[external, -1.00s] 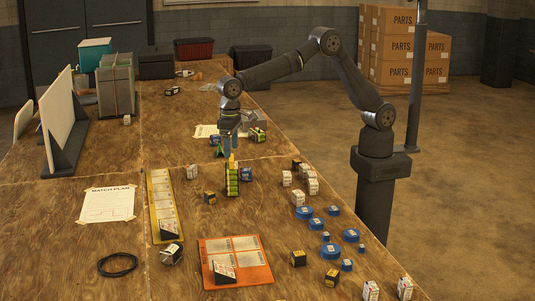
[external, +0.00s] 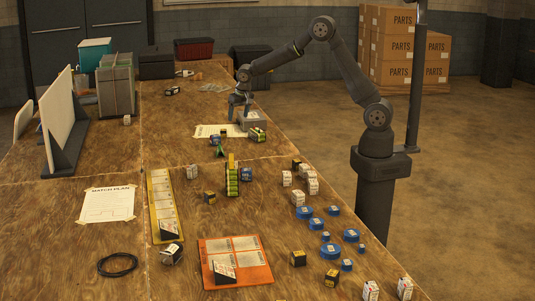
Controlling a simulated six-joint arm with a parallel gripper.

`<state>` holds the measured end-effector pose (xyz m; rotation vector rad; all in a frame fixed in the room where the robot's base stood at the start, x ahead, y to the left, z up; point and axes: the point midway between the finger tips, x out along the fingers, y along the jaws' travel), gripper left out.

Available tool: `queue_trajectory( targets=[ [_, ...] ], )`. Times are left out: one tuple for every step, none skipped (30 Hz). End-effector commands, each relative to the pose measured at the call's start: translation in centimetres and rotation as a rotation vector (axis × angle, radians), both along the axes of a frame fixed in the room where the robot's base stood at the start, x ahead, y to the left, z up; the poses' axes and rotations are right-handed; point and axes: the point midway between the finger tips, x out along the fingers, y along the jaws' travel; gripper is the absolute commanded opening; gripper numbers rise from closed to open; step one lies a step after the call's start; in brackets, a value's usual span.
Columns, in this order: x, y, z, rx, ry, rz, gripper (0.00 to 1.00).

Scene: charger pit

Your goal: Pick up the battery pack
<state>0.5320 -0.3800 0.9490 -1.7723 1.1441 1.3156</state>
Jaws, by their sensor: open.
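My gripper (external: 239,112) points down with its fingers apart, over the far part of the workbench. It is at or just above a grey box (external: 254,121); I cannot tell whether they touch. Nothing shows between the fingers. Several small packs could be the battery pack, and I cannot tell which one is meant. White-and-red packs (external: 312,186) stand to the right.
The wooden workbench (external: 110,255) carries a yellow strip (external: 163,190), an orange board (external: 252,274), blue discs (external: 330,251) and a black cable coil (external: 117,264). A white upright panel (external: 60,118) and a grey-green case (external: 116,88) stand at left. Bare wood lies left of the gripper.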

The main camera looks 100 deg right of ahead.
Motion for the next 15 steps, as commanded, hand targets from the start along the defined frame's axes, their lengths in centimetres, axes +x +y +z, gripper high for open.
queue_trajectory(
  targets=[
    [-2.6,-2.8,-0.3,-0.014,-0.004,-0.045,0.71],
    [-3.9,-4.1,-0.4,-0.023,-0.008,-0.068,0.71],
    [-5.7,-5.8,-0.6,-0.034,-0.013,-0.096,0.71],
    [-6.9,-6.9,-0.7,-0.042,-0.015,-0.115,0.71],
    [-8.1,-8.0,-0.8,-0.051,-0.019,-0.132,0.71],
    [-9.6,-9.1,-0.9,-0.059,-0.022,-0.154,0.71],
    [-10.6,-9.9,-1.0,-0.066,-0.025,-0.168,0.71],
    [-11.5,-10.6,-1.1,-0.071,-0.026,-0.18,0.71],
    [-12.5,-11.2,-1.2,-0.078,-0.028,-0.193,0.71],
    [-13.2,-11.7,-1.2,-0.082,-0.029,-0.202,0.71],
    [-13.7,-12.0,-1.3,-0.085,-0.029,-0.209,0.71],
    [-14.2,-12.4,-1.3,-0.089,-0.031,-0.216,0.71],
    [-14.5,-12.6,-1.4,-0.09,-0.032,-0.22,0.71],
    [-14.7,-12.8,-1.5,-0.091,-0.032,-0.222,0.71],
    [-14.8,-12.9,-1.7,-0.093,-0.032,-0.224,0.71]
  ],
)
